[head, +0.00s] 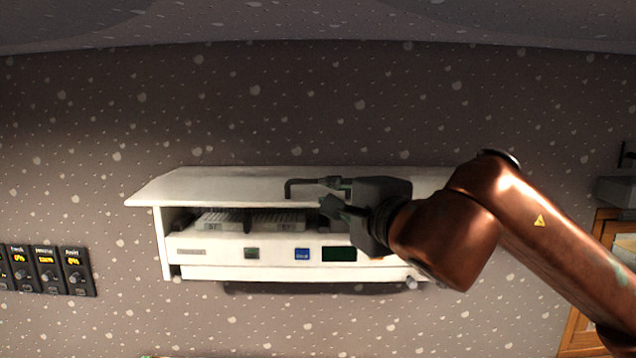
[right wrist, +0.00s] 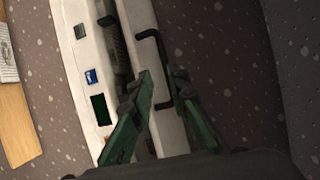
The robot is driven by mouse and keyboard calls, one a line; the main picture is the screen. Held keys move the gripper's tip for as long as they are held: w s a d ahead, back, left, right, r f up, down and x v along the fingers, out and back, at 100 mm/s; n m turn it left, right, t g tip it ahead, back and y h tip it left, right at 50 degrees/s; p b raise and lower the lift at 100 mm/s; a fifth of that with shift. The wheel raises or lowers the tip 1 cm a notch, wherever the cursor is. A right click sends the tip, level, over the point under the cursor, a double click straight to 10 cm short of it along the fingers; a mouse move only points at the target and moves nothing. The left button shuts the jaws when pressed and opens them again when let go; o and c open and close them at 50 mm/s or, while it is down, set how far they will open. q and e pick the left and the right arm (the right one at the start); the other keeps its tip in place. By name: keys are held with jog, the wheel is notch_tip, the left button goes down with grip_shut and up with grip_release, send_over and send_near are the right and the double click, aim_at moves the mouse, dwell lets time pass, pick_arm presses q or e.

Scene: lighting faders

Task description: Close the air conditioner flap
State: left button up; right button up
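The white air conditioner (head: 215,252) hangs on the wall, with its flap (head: 225,185) raised along the top and the inside showing beneath. A thin black handle (head: 302,181) sits on the flap; the right wrist view also shows the handle (right wrist: 164,62). My right gripper (head: 325,193) comes in from the right at the handle's right end. In the right wrist view, the fingers of my right gripper (right wrist: 163,76) are apart, with the handle running between them. I cannot tell whether they touch it. My left gripper is not in view.
A fader panel (head: 48,269) with several knobs and yellow readouts is on the wall at the left. A wooden cabinet (head: 588,292) stands at the right edge. The wall below the air conditioner is mostly bare.

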jog(key=shift+h, duration=0.3)
jog(key=p+x, duration=0.1)
jog(key=x, duration=0.1)
jog(key=p+x, duration=0.1)
jog(key=x, duration=0.2)
jog(key=r+p+x, duration=0.1)
jog(key=x, duration=0.1)
jog(key=shift+w+d+p, duration=0.25)
jog(key=shift+w+p, duration=0.15)
jog(key=shift+w+a+f, duration=0.1)
jog(key=shift+w, duration=0.05)
jog(key=shift+c, duration=0.3)
grip_shut()
